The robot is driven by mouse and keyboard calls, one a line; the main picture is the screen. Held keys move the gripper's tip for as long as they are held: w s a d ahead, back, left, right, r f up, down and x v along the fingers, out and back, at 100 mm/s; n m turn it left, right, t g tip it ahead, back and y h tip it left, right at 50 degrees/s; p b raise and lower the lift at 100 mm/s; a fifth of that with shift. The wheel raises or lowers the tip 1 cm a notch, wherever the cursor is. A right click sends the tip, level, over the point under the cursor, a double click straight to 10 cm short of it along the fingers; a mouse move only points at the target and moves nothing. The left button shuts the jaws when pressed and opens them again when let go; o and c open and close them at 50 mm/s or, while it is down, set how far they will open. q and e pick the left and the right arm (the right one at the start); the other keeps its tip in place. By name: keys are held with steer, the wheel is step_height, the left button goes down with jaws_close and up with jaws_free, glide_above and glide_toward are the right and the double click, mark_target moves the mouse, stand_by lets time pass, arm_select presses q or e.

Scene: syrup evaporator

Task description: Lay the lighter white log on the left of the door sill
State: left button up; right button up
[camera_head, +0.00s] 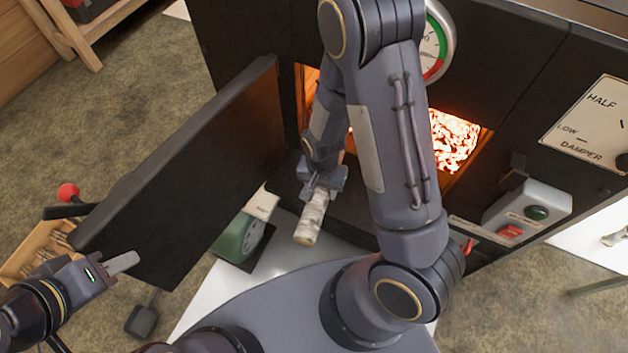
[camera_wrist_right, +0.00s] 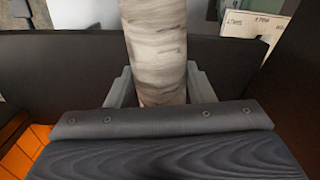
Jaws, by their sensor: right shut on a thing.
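The white birch-like log (camera_head: 310,222) is in my right gripper (camera_head: 321,186), in front of the glowing firebox opening. Its near end points down toward the front; the gripper hides its far part. In the right wrist view the log (camera_wrist_right: 155,45) stands between the two fingers (camera_wrist_right: 153,88), which are shut on it. The dark door sill (camera_head: 350,208) lies below the opening, with the log over its left part. I cannot tell whether they touch. My left gripper (camera_head: 122,263) is at the lower left, away from the log; its finger gap cannot be made out.
The black furnace door (camera_head: 190,175) stands open on the left. A green dial scale (camera_head: 238,238) stands below it. Embers (camera_head: 455,140) glow inside the firebox. A control box (camera_head: 528,210) with green and red buttons is at right. A wooden crate (camera_head: 35,250) is at left.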

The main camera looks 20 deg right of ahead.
steer(key=w+d+f+b, duration=0.1)
steer(key=w+d, duration=0.1)
steer(key=w+d+f+b, duration=0.2)
steer(key=d, duration=0.1)
steer(key=w+d+f+b, duration=0.1)
steer(key=w+d+f, duration=0.1)
steer(key=shift+d+f, duration=0.1)
steer(key=shift+d, duration=0.3)
steer(key=o, duration=1.3)
step_height(320, 180, up, 8)
steer(key=shift+p, duration=0.45)
